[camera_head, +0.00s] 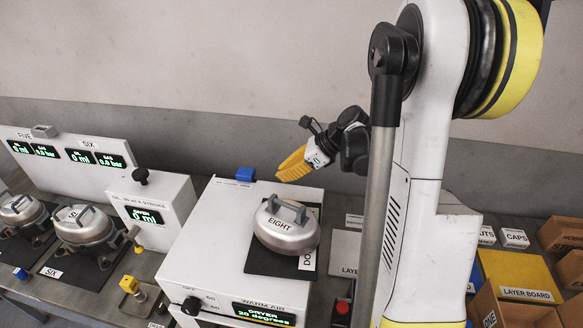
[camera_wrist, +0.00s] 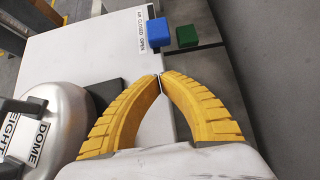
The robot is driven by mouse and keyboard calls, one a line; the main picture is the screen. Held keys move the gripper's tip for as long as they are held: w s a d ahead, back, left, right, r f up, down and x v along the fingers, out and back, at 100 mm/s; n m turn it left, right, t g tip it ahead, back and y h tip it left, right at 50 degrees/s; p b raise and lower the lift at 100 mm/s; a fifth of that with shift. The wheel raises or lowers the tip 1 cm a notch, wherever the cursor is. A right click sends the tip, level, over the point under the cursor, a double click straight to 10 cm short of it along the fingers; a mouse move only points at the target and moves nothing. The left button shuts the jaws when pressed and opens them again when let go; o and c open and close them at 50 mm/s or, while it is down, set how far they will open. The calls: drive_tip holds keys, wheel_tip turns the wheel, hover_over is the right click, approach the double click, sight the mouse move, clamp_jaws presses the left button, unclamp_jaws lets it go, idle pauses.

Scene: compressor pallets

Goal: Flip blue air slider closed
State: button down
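The blue air slider (camera_head: 245,174) is a small blue block at the back edge of the white warm air dryer box (camera_head: 215,225). In the wrist view the blue slider (camera_wrist: 159,33) sits beside a label reading CLOSED and OPEN (camera_wrist: 142,34). My gripper (camera_head: 281,178) is right of the slider in the head view, above the box's back edge. In the wrist view my gripper's yellow fingertips (camera_wrist: 160,76) meet, with nothing between them, and are apart from the slider. I cannot tell the slider's exact setting.
A green block (camera_wrist: 187,36) sits right of the slider. A silver dome marked EIGHT (camera_head: 287,229) stands on a black mat on the box. A stroke unit (camera_head: 152,208) stands left. Boxes and a yellow layer board (camera_head: 518,270) are at right.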

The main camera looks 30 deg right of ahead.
sight(268, 183)
drive_tip(key=x, duration=0.4)
drive_tip(key=shift+w+a+r, duration=0.15)
drive_tip(key=shift+w+a, duration=1.1)
drive_tip(key=shift+a, duration=0.05)
